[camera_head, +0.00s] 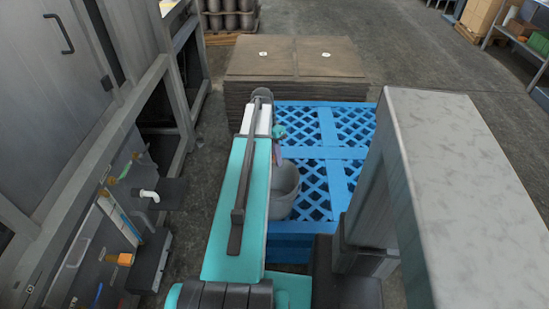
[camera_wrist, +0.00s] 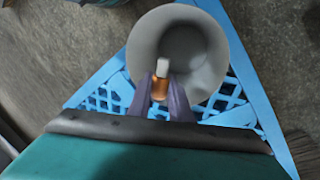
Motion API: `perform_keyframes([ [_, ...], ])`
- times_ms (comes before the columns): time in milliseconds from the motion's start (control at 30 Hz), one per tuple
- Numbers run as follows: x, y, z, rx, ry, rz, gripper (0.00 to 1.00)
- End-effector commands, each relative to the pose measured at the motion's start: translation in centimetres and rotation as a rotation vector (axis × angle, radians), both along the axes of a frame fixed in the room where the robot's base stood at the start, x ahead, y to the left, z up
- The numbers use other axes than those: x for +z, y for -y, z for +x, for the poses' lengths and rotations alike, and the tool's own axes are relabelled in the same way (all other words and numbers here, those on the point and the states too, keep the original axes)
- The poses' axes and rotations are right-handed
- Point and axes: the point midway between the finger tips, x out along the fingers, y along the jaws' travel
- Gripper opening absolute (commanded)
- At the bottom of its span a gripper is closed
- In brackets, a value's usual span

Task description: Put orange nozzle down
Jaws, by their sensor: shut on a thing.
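My gripper (camera_wrist: 161,92) is shut on the orange nozzle (camera_wrist: 160,88), which has a pale tip, in the wrist view. The nozzle is held between the two dark fingers, over the opening of a grey bucket (camera_wrist: 205,50) as that view looks down. How high it is above the bucket's bottom I cannot tell. In the head view the grey bucket (camera_head: 286,192) stands on a blue pallet (camera_head: 345,153), partly hidden by my arm. The nozzle cannot be made out there.
A stack of brown boards (camera_head: 295,62) lies behind the pallet. Shelving with boxes stands at the far right. Open floor lies right of the boards.

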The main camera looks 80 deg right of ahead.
Motion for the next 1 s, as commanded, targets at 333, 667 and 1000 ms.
perform_keyframes([
  [333,-2.5,0.0,0.1,0.001,0.000,0.000,0.00],
  [667,-5.1,0.0,0.1,0.002,0.000,0.001,0.00],
  [1000,-7.7,0.0,0.1,0.002,0.000,0.000,0.00],
])
